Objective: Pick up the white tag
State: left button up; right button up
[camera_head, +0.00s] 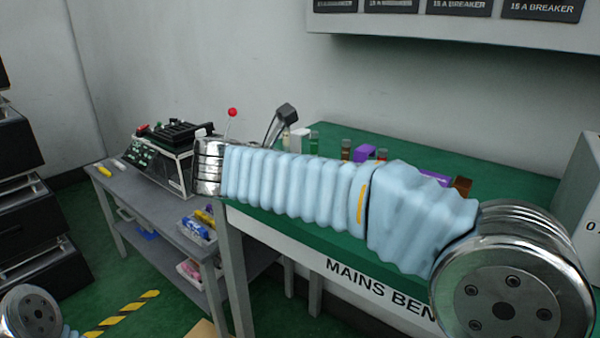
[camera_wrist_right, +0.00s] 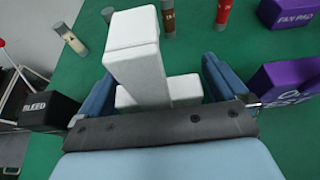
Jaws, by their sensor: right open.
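The white tag (camera_wrist_right: 137,52) is a plain white upright block with a wider white foot, standing on the green bench top in the right wrist view. My right gripper (camera_wrist_right: 158,75) is open there. One blue finger is on each side of the white tag, and I cannot tell whether either touches it. In the head view a small white piece (camera_head: 300,140), likely the same tag, shows just above my right arm. My right arm's pale blue sleeve crosses that view and hides much of the bench and the right gripper. The left gripper is out of view.
A black BLEED block (camera_wrist_right: 48,108) stands left of the fingers and a purple block (camera_wrist_right: 288,85) close on the right. Small cylinders (camera_wrist_right: 168,18) and a purple FAN block (camera_wrist_right: 283,13) stand behind. A red-knobbed lever (camera_head: 232,112) rises near the grey side table (camera_head: 140,200).

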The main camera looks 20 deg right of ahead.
jog(key=c, duration=1)
jog(key=shift+o, duration=0.2)
jog(key=shift+r, duration=0.15)
